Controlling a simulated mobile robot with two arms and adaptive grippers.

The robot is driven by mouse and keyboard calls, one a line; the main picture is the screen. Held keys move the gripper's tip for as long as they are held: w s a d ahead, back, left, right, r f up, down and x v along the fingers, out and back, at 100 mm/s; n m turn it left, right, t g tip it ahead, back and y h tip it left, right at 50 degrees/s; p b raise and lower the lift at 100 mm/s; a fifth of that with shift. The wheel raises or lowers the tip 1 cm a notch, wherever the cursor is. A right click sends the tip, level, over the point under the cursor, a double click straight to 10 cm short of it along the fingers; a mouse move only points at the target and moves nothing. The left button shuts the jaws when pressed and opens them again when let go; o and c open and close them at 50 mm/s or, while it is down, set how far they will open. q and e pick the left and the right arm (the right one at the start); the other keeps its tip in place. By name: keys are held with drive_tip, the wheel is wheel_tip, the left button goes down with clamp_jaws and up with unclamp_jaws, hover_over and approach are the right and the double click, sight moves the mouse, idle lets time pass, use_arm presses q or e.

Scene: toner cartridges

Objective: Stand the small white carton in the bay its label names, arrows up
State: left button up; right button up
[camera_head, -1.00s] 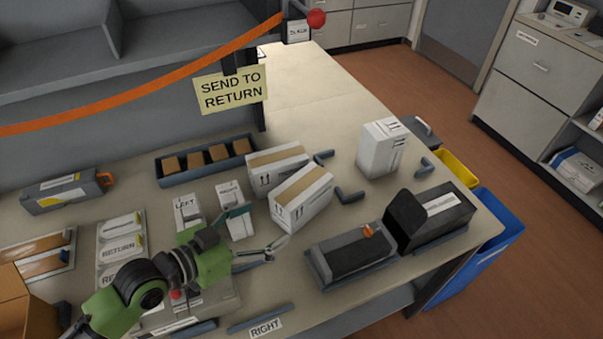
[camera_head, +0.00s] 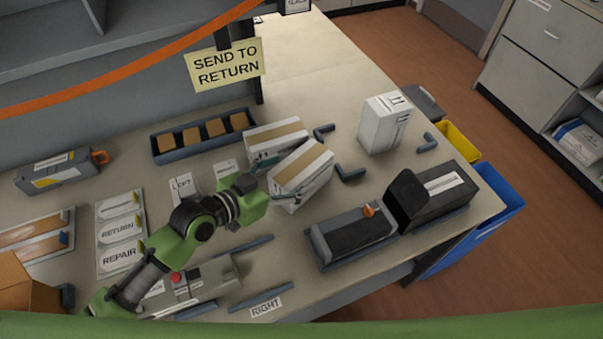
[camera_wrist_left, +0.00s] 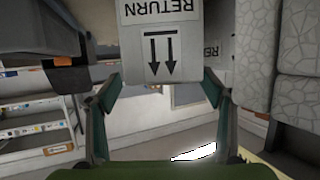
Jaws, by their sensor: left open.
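A small white carton (camera_head: 302,172) with brown tape on top sits mid-table. A similar taped carton (camera_head: 277,138) is just behind it. My left gripper (camera_head: 270,180) is open at the near carton's left end, one finger passing between the two cartons. In the left wrist view a white carton face (camera_wrist_left: 162,42) reads RETURN with two arrows, upside down in the picture, between my open fingers (camera_wrist_left: 160,95); I cannot tell if they touch it. A taller white carton (camera_head: 384,124) stands to the right. My right gripper is not in view.
A SEND TO RETURN sign (camera_head: 228,64) hangs above the back. Plates reading RETURN and REPAIR (camera_head: 120,232) lie at left. Corner brackets (camera_head: 350,173), a dark tray (camera_head: 350,240) and a black box (camera_head: 430,203) are at right. A tray of brown blocks (camera_head: 205,137) is behind.

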sight(301, 163)
use_arm(q)
drive_tip(key=shift+w+d+r, duration=0.1)
drive_tip(key=shift+w+d, duration=0.1)
drive_tip(key=shift+w, duration=0.05)
drive_tip(key=p+x, duration=0.1)
drive_tip(key=x, duration=0.3)
drive_tip(key=shift+w+r+p, duration=0.15)
drive_tip(key=shift+w+p, duration=0.15)
drive_tip(key=shift+w+d, duration=0.15)
drive_tip(key=c, duration=2.1)
drive_tip(key=shift+c, duration=0.2)
